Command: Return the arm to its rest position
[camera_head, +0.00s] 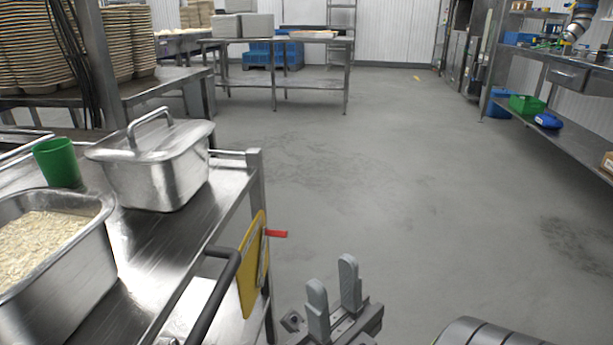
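My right gripper (332,292) shows at the bottom of the head view, to the right of the steel cart (180,262). Its two grey fingers point up and stand apart with nothing between them. It is beside the cart and clear of it, over the floor. My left gripper is not in view. A dark rounded part at the bottom right edge is cut off by the frame.
On the cart stand an open steel pan (85,268) of rice, a lidded steel container (160,185) and a green cup (57,163). A black handle (215,295) and yellow panel (251,265) are near the gripper. The floor (400,190) ahead is clear.

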